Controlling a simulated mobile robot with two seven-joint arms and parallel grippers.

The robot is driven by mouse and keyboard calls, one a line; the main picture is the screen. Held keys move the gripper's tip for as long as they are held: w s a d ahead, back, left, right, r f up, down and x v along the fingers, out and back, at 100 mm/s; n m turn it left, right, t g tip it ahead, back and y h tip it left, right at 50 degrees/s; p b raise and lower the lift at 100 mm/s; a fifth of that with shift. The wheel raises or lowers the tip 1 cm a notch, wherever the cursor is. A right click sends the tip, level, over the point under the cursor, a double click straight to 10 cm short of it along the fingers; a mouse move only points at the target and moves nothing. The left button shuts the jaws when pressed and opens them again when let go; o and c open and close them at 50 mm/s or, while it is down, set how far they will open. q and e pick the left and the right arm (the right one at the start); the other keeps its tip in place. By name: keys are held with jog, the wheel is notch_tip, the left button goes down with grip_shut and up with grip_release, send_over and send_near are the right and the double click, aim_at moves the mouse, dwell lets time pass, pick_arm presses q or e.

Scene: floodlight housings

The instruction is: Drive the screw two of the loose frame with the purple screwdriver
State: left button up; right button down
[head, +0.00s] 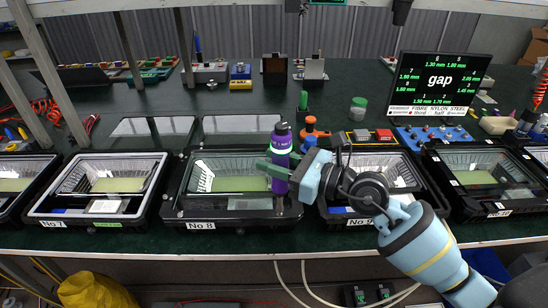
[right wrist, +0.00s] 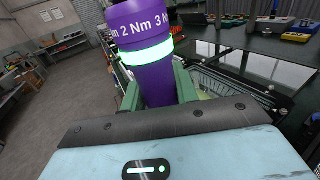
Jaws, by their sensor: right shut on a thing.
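My right gripper (head: 277,170) is shut on the purple screwdriver (head: 281,146), its green fingers around the body. The screwdriver is upright over the front right part of the black-framed housing No 8 (head: 180,212). Its lower end is close to the front frame edge; I cannot tell whether it touches a screw. In the right wrist view the purple screwdriver (right wrist: 150,85) has a lit pale green ring and "2 Nm 3" markings. The screws are too small to make out, and I cannot tell which frame is loose. My left gripper is not in view.
Housing No 7 (head: 38,208), with a light rim, stands to the left; housing No 9 (head: 360,213) is partly behind my right arm. Another black housing (head: 465,210) is at the right.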

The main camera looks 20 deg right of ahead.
jog(key=shift+f, duration=0.1)
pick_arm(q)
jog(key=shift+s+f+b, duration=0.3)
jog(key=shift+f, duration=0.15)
pick_arm(e)
jog(key=shift+f, duration=0.7)
dwell(0.8)
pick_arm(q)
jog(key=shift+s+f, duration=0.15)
pick_arm(e)
jog(key=shift+s+f, duration=0.1)
jog(key=shift+f, duration=0.55)
dwell(1.6)
jog(key=shift+r, duration=0.15)
